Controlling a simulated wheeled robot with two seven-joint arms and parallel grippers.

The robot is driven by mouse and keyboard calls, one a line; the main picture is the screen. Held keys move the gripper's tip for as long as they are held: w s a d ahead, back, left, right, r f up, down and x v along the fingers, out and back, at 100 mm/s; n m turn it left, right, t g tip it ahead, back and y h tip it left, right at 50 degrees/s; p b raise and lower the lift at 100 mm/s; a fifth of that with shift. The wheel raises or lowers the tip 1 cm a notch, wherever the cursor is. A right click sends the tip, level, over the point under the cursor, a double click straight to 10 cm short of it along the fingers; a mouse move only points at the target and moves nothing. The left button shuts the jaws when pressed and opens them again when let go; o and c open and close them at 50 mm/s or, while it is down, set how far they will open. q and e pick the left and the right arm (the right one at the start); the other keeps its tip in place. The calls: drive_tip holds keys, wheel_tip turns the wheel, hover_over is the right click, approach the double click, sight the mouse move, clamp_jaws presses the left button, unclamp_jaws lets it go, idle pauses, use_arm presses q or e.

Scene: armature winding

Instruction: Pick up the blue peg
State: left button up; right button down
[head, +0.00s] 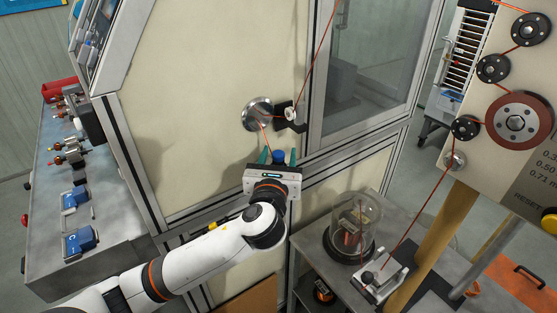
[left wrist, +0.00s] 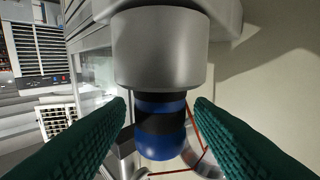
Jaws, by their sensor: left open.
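The blue peg (left wrist: 162,145) has a dark band around it and sticks out of a grey metal cylinder (left wrist: 160,48) in the left wrist view. It also shows as a small blue spot in the head view (head: 278,156). My left gripper (head: 278,157) is open in front of the cream machine panel. Its green fingers (left wrist: 160,112) are on either side of the peg, with a narrow gap visible on each side. The peg's far end inside the cylinder is hidden. My right gripper is not in view.
A chrome disc (head: 257,114) and a small pulley (head: 291,114) with red wire are just above my left gripper. A glass dome (head: 354,222) stands on a grey table at the lower right. A workbench (head: 107,205) with blue fixtures is at the left.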

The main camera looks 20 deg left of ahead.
sight(278, 155)
use_arm(q)
clamp_jaws()
drive_tip(key=shift+r, duration=0.45)
drive_tip(key=shift+s+d+r+b, duration=0.1)
drive_tip(key=shift+s+r+b, duration=0.1)
drive_tip(key=shift+r, duration=0.45)
drive_tip(key=shift+s+r+b, duration=0.2)
drive_tip(key=shift+r, duration=0.4)
drive_tip(key=s+d+p, duration=0.3)
drive_tip(key=s+p, duration=0.1)
drive_tip(key=s, duration=1.3)
